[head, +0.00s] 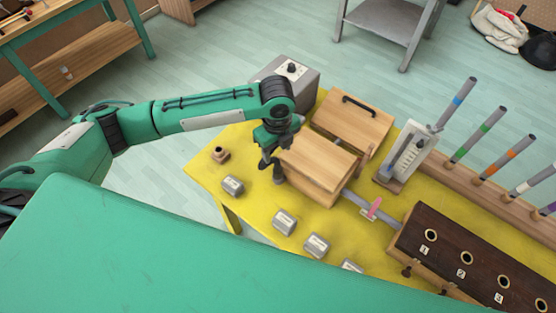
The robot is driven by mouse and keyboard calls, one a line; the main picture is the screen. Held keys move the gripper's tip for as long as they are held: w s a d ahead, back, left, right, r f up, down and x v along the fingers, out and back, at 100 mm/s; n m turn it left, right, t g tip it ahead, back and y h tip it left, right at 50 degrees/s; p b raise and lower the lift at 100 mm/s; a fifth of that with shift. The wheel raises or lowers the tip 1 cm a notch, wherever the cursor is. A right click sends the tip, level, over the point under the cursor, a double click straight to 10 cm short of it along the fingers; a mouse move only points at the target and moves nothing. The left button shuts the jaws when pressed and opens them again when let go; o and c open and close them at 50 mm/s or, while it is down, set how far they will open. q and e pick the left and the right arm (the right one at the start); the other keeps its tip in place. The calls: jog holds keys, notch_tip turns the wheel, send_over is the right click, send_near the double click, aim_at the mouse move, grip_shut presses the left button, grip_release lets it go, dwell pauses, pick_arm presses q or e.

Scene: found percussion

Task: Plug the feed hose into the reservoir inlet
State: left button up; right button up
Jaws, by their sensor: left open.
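My left gripper (277,176) is open and points down, close to the left side of a light wooden box (318,165). I cannot tell whether it touches the box. I cannot make out a feed hose or an inlet with certainty. A grey box with a black knob (299,82) stands at the table's back, partly behind my left arm. A small brown fitting (220,155) sits on the left part of the yellow table. A grey duct with a pink tab (373,209) runs from the wooden box to a dark chest with numbered holes (455,250). My right gripper is not in view.
Several grey blocks (284,222) lie along the front of the yellow table (268,207). A wooden case with a black handle (352,116) stands behind the box. A grey gauge unit (408,152) and a rack of banded tubes (486,136) are at the right.

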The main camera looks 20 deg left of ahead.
pick_arm(q)
notch_tip(320, 180, up, 2)
jog(key=shift+r, duration=0.1)
jog(key=shift+s, duration=0.1)
dwell(0.5)
